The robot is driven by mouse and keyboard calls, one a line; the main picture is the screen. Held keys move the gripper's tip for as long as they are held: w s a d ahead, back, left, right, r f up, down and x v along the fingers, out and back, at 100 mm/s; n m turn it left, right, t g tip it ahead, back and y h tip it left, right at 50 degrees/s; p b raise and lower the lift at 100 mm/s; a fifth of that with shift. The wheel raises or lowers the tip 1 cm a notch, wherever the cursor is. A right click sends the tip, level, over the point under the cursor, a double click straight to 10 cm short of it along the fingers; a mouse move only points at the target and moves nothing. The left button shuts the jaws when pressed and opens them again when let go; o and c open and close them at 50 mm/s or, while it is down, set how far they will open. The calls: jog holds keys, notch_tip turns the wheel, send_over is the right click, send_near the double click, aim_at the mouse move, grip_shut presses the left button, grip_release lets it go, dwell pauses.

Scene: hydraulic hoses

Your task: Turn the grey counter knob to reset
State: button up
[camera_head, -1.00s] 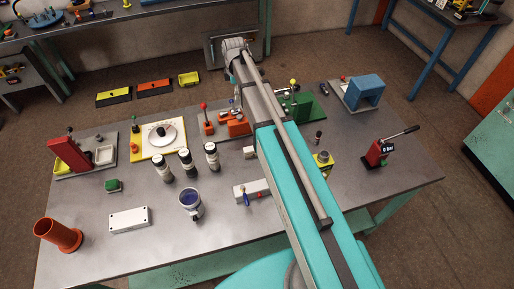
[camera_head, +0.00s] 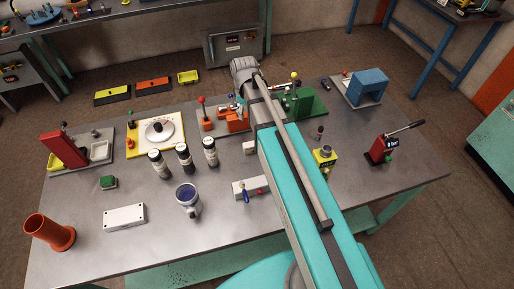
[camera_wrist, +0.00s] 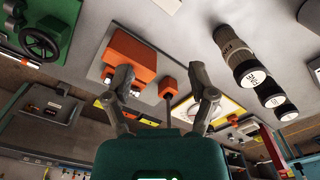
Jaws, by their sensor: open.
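A yellow block with a round grey knob on top (camera_head: 325,153) stands on the table just right of my arm in the head view. It seems to be the counter, but its markings are too small to read. I cannot make it out in the wrist view. My gripper (camera_wrist: 164,86) is open in the wrist view, its two fingers spread with nothing held. An orange block (camera_wrist: 131,57) and a red-orange handle (camera_wrist: 168,87) show beyond the fingers. In the head view the fingers are hidden behind my arm.
A white box with blue and red parts (camera_head: 247,188) lies left of my arm. Several black-and-white cylinders (camera_head: 184,158) stand near a yellow dial board (camera_head: 138,140). A red lever device (camera_head: 381,150) stands at the right. Bare tabletop (camera_head: 350,190) lies in front of the yellow block.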

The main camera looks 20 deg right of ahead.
jog(key=s+f+m+b, duration=0.4)
jog(key=s+m, duration=0.4)
jog(key=s, duration=0.4)
jog(key=shift+s+d+f+b, duration=0.2)
jog(key=shift+f+b, duration=0.2)
jog(key=shift+f, duration=0.2)
dwell(1.7)
jog(key=shift+s, duration=0.1)
jog(key=shift+c, duration=1.1)
